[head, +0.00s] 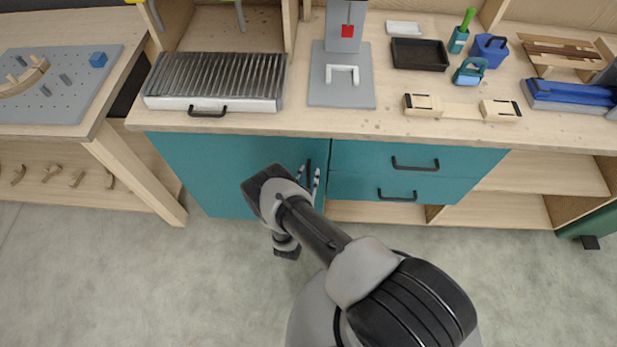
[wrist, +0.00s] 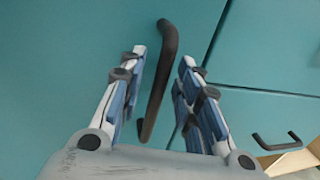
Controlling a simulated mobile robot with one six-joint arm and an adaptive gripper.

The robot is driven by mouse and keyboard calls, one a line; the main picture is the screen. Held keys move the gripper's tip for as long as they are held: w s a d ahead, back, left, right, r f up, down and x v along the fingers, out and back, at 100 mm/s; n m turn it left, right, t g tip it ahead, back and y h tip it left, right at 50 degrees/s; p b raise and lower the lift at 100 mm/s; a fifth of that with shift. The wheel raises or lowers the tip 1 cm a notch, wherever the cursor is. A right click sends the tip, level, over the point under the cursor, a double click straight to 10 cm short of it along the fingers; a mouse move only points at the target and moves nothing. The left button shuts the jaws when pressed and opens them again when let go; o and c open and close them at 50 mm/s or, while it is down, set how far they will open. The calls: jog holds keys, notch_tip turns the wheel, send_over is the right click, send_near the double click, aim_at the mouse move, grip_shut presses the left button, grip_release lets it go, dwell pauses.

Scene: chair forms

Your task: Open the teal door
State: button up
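The teal door (head: 215,180) is in the cabinet under the workbench, left of the drawers, and looks closed flush with the front. Its black vertical bar handle (wrist: 158,80) stands near the door's right edge. My gripper (wrist: 163,65) is open, with one finger on each side of the handle; the handle lies between the fingers, and I see gaps on both sides. In the head view my gripper (head: 309,178) is at the door's right edge, and my arm hides part of the door. The seam beside the door shows in the wrist view.
Two teal drawers (head: 400,172) with black handles sit right of the door. A ribbed tray with a black handle (head: 215,85) stands on the bench above. A wooden table with a grey pegboard (head: 60,85) is at left. The grey floor (head: 130,280) before the door is clear except for my body.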

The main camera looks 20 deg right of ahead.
grip_shut()
dwell(0.3)
dwell(0.5)
